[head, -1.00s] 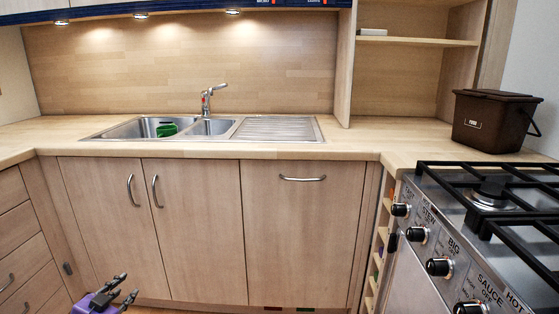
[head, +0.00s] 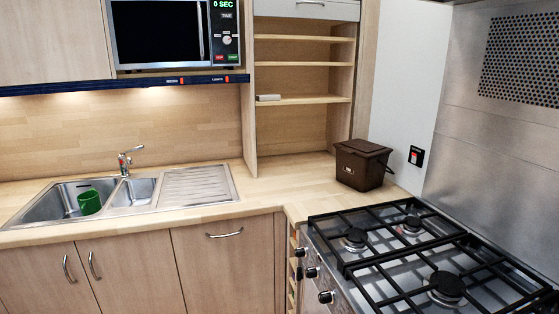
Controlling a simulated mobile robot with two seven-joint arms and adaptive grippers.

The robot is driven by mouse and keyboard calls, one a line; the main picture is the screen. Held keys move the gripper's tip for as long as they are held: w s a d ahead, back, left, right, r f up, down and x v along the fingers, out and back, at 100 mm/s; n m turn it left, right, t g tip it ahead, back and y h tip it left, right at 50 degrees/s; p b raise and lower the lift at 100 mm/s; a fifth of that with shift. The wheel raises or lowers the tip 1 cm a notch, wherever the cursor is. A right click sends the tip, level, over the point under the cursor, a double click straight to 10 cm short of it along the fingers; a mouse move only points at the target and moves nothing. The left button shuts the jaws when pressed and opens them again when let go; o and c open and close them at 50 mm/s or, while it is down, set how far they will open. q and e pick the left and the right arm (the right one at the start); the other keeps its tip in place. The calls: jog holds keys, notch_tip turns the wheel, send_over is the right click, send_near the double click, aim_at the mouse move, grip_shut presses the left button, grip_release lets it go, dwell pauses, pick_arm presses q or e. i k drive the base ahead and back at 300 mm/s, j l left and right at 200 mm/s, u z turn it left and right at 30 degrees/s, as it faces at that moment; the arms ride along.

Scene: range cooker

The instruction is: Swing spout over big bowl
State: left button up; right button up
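The steel tap with its spout (head: 125,160) stands at the back of the sink, near the divide between the two bowls. Its lever points up to the right. The short spout seems to point toward the front, over or near the divide; I cannot tell exactly which bowl it is above. The big bowl (head: 48,207) is on the left and holds a green cup (head: 89,202). The small bowl (head: 134,192) is to its right. Neither of my grippers shows in the head view.
A ribbed drainer (head: 197,187) lies right of the bowls. A brown bin (head: 361,164) stands on the counter by the gas hob (head: 420,262). A microwave (head: 174,32) is mounted above.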

aim_at(127, 164)
jog(key=i+j, duration=0.5)
jog(key=j, duration=0.15)
jog(key=i+j+u, duration=0.1)
jog(key=i+j, duration=0.4)
jog(key=j, duration=0.15)
